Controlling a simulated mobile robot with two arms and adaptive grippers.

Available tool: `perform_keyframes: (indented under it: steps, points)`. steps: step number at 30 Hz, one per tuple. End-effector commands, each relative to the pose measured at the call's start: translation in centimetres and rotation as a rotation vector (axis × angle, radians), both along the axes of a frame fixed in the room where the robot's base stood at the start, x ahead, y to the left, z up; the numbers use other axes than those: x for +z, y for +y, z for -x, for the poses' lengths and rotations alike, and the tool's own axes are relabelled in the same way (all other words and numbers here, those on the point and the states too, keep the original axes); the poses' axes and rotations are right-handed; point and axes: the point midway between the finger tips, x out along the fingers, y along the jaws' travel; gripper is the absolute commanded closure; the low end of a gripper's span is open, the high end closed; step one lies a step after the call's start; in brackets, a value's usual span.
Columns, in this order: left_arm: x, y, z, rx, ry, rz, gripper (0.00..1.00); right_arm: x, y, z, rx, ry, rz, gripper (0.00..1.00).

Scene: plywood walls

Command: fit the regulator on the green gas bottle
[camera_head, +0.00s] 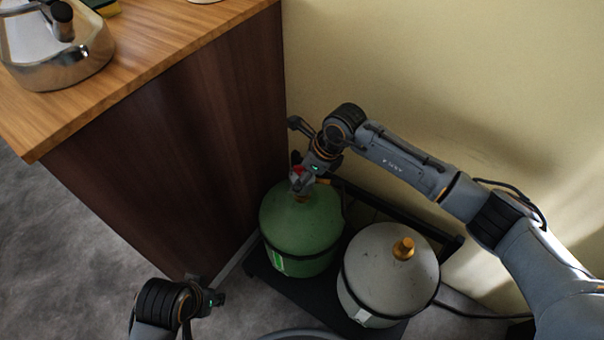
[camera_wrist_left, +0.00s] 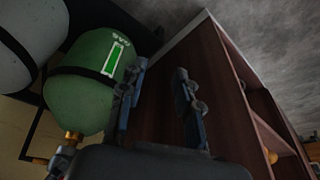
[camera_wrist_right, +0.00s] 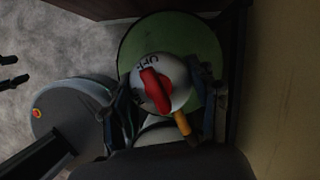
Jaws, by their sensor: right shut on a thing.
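The green gas bottle (camera_head: 300,232) stands upright at the left of a dark rack, beside a grey bottle. My right gripper (camera_head: 300,180) is directly above its top, shut on the regulator (camera_wrist_right: 178,72). The regulator is a round light-grey body with a red knob, "OFF" lettering and an orange-brass outlet. Brass of the bottle's valve (camera_head: 302,199) shows just under the regulator; I cannot tell whether they are joined. The left wrist view shows the green bottle (camera_wrist_left: 85,92) upside down, with its brass valve (camera_wrist_left: 74,135). My left gripper (camera_wrist_left: 158,95) is open and empty, low beside the cabinet.
The grey bottle (camera_head: 380,285) with a brass valve (camera_head: 403,248) stands close on the right. A dark wooden cabinet (camera_head: 190,150) rises close on the left, with a kettle (camera_head: 60,55) on its top. The wall (camera_head: 450,100) is behind. Grey floor (camera_head: 60,250) is clear at the left.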

Motion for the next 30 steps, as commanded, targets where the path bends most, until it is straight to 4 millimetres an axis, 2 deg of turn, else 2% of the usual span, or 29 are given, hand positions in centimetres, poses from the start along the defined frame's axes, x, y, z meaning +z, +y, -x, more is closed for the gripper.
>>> perform_keyframes:
  steps: [30]
  points:
    - [1.4,0.1,0.4,0.001,-0.007,0.001,0.67,-0.4,0.0,-0.1,0.000,-0.002,-0.002,0.86]
